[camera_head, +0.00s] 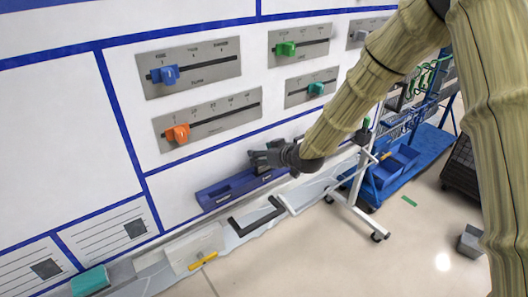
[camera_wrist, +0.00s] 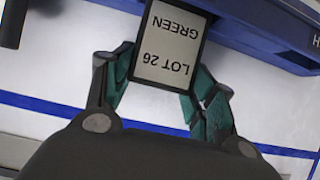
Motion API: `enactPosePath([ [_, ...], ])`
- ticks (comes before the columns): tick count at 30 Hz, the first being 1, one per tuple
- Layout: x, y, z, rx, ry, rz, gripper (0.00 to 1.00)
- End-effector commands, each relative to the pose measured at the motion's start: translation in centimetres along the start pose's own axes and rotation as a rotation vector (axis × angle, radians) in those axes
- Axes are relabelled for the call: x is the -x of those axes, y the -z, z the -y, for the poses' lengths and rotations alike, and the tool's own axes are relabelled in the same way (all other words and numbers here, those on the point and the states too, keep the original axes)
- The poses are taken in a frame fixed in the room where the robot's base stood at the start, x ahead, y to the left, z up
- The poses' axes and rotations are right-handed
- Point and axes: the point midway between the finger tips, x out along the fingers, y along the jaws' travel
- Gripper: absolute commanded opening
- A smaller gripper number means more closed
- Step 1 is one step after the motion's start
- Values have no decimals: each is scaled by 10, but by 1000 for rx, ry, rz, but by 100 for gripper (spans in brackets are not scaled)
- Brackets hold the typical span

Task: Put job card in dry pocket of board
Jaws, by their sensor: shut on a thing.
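The job card (camera_wrist: 170,42) is a pale card with a dark frame. In the wrist view it reads "LOT 26 GREEN" upside down. My gripper (camera_wrist: 160,68) is shut on it, with green finger pads at its two sides. In the head view my gripper (camera_head: 265,158) is at the lower part of the white board (camera_head: 70,130), over the right part of a long blue pocket strip (camera_head: 225,193). Blue strip parts (camera_wrist: 265,30) also show beside the card in the wrist view. I cannot tell whether the card is inside a pocket; pocket labels are unreadable.
Slider panels with a blue (camera_head: 166,75), an orange (camera_head: 177,133) and green knobs (camera_head: 285,48) sit above on the board. A ledge below holds a black bracket (camera_head: 257,217), a yellow-handled item (camera_head: 203,261) and a teal block (camera_head: 90,281). A blue cart (camera_head: 405,160) stands right.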

Motion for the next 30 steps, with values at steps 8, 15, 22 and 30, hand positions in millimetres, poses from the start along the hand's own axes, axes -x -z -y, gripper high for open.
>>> enactPosePath([
  [8,-1,-1,0,0,0,-1,33],
  [15,-1,-2,0,0,-1,-1,78],
  [22,-1,-2,0,0,-1,-1,78],
  [30,8,1,-1,0,-2,-2,78],
])
